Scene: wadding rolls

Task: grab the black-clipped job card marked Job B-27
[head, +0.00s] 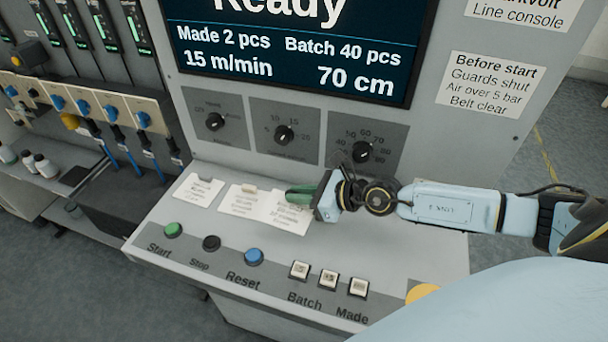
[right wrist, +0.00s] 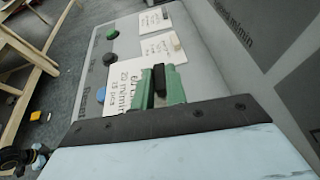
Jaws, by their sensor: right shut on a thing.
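Three white job cards lie in a row on the console's sloping ledge. The rightmost card (head: 278,214) is at my right gripper (head: 300,194); this nearest card (right wrist: 126,86) also shows in the right wrist view. Its green fingers (right wrist: 163,84) are shut on the black clip (right wrist: 160,79) at the card's edge. The card looks flat on or very close to the ledge; I cannot tell if it touches. Its small print includes "20 m/min", but I cannot read its job name. My left gripper is out of view.
Start (head: 173,230), Stop (head: 211,243) and Reset (head: 254,257) buttons and several white keys line the ledge's front. Knobs (head: 284,135) and a screen (head: 290,45) rise behind the cards. Valves with blue knobs (head: 112,114) stand at left.

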